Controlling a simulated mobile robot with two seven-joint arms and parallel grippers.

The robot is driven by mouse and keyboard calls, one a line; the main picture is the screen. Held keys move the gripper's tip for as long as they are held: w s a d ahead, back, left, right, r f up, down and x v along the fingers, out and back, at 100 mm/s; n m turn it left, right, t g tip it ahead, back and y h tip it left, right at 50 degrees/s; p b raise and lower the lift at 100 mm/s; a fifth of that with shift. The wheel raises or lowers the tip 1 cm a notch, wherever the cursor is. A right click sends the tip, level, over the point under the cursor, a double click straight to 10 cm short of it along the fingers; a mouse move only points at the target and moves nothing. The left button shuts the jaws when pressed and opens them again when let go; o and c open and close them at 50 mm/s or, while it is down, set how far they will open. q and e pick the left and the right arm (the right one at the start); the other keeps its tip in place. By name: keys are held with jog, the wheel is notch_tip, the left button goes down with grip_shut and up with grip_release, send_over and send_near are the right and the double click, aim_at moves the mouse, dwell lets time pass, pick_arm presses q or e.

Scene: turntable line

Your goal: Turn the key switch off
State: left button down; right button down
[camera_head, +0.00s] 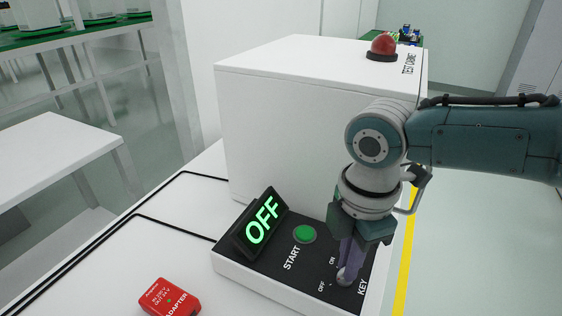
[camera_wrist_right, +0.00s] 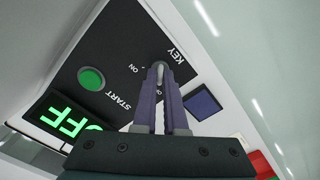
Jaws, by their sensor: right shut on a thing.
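The key switch (camera_head: 346,275) is a small grey knob on the black panel of the control box (camera_head: 290,287), beside the printed words ON, OFF and KEY. In the right wrist view the key switch (camera_wrist_right: 160,67) sits between the purple fingertips. My right gripper (camera_head: 348,266) comes down from above and is shut on it; it also shows in the wrist view (camera_wrist_right: 160,76). The fingers hide much of the knob, so I cannot tell exactly which mark it points to. A tilted display (camera_head: 262,221) glows green with OFF. My left gripper is not in view.
A green START button (camera_head: 304,234) lies left of my right gripper. The white test cabinet (camera_head: 280,135) stands behind, with a red button (camera_head: 383,46) on top. A red adapter (camera_head: 169,298) and black cables lie on the white table. A blue square (camera_wrist_right: 202,102) shows beside my fingers.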

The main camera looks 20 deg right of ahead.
dwell(0.4)
jog(key=c, duration=1)
grip_release()
notch_tip(320, 180, up, 10)
jog(key=shift+p, duration=0.85)
